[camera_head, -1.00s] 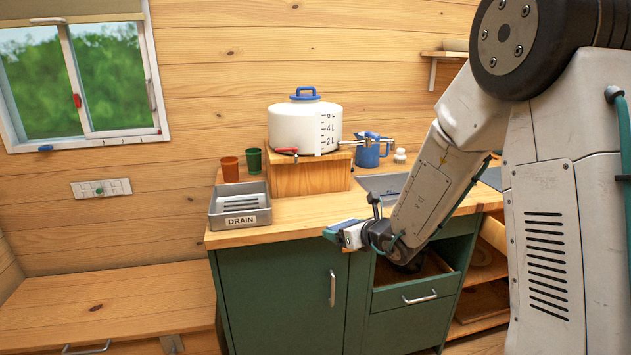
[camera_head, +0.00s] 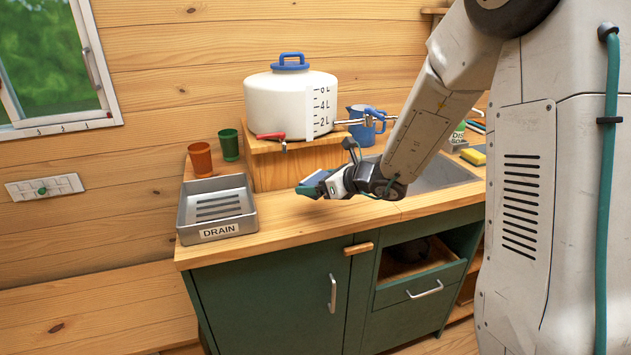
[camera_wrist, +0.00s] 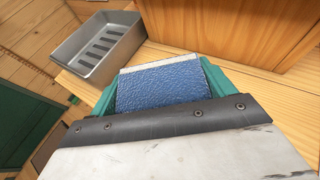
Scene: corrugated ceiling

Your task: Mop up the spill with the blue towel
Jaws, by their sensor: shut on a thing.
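My gripper (camera_head: 312,187) is low over the front part of the wooden countertop (camera_head: 290,228), in front of the wooden stand. In the wrist view, its teal fingers (camera_wrist: 160,88) are shut on a flat blue piece with a pebbled surface and a pale edge, which I take to be the blue towel (camera_wrist: 158,84). I cannot tell whether the towel touches the counter. I cannot make out a spill in either view; my arm and gripper cover part of the counter.
A grey DRAIN tray (camera_head: 187,222) sits at the counter's left end, with orange (camera_head: 201,160) and green (camera_head: 229,145) cups behind. A white tank (camera_head: 290,100) with a red tap stands on a wooden stand (camera_head: 285,168). The sink (camera_head: 440,178) and blue jug (camera_head: 365,125) are right.

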